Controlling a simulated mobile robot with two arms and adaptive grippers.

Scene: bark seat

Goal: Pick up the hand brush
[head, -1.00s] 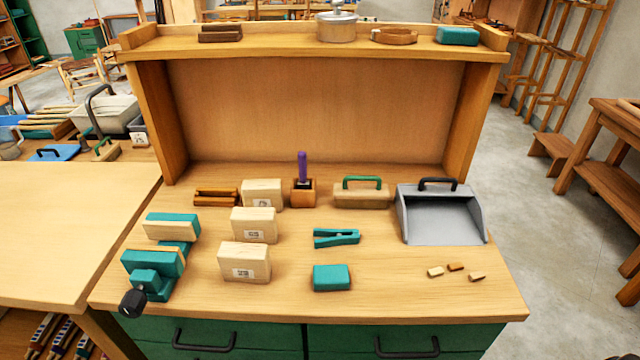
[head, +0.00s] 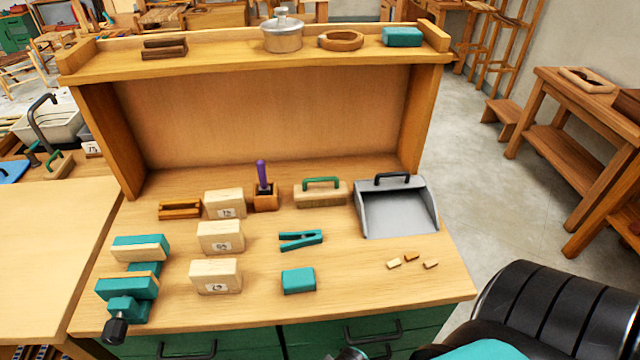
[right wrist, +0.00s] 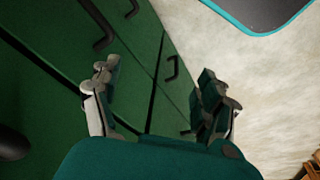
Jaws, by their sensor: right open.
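The hand brush (head: 320,195) looks like a pale wooden block with a green arched handle on top. It rests on the workbench (head: 400,290) toward the back, just left of the grey dustpan (head: 400,212), in the head view. My right gripper (right wrist: 158,88) is open and empty in the right wrist view, with the green drawer fronts and the floor behind it. It is apart from the brush, which does not show in that view. My right arm enters at the bottom right of the head view. My left gripper is not in view.
Left of the brush stand a purple-handled tool in a holder (head: 265,197) and several pale blocks (head: 221,237). In front are a teal clamp-like piece (head: 301,240), a teal block (head: 298,281) and small wood bits (head: 411,257). A shelf (head: 230,53) overhangs the back.

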